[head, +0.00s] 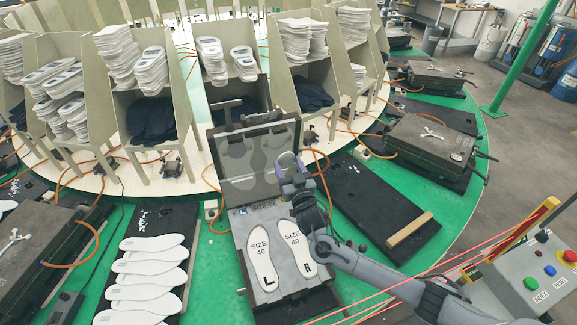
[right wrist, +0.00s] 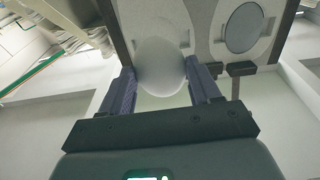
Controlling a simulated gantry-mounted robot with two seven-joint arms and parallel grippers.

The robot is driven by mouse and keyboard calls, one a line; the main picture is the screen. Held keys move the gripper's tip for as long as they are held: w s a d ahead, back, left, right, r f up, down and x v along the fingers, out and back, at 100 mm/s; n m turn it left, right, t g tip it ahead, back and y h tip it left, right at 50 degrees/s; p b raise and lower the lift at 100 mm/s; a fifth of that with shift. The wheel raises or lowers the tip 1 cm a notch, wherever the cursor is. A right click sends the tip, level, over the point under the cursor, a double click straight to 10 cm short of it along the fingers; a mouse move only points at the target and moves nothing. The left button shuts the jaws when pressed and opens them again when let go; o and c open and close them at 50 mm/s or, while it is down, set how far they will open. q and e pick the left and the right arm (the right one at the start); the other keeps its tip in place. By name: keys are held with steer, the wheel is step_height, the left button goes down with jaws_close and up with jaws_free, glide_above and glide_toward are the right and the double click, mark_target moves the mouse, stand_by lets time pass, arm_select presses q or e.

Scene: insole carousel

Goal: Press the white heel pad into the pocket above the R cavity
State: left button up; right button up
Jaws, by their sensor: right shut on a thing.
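The open mould lid (head: 239,178) stands up behind the lower mould plate (head: 286,288), its inner face showing darker grey sole-shaped areas. My right gripper (head: 287,162) is in front of the right part of the lid. In the right wrist view my right gripper (right wrist: 163,75) is shut on the white heel pad (right wrist: 162,60), which sits between its two fingers close to the lid face. The pad hides what lies behind it, so I cannot tell whether it touches the pocket. Beside it a grey oval (right wrist: 243,28) shows on the lid. My left gripper is not in view.
Insoles marked L (head: 263,262) and R (head: 297,247) lie in the lower plate. White insoles (head: 146,275) lie in a row on a dark mat at left. A wooden bar (head: 409,229) lies on the right mat. A button panel (head: 537,275) stands at the right.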

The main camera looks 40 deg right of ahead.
mark_target(277, 140)
steer(key=shift+w, duration=0.2)
steer(key=shift+b+x, duration=0.6)
steer(key=shift+x, duration=0.15)
steer(key=shift+b+x, duration=1.3)
steer(key=shift+x, duration=1.2)
steer(key=shift+b+x, duration=0.45)
steer(key=shift+x, duration=0.35)
steer(key=shift+w, duration=0.15)
steer(key=o, duration=0.8)
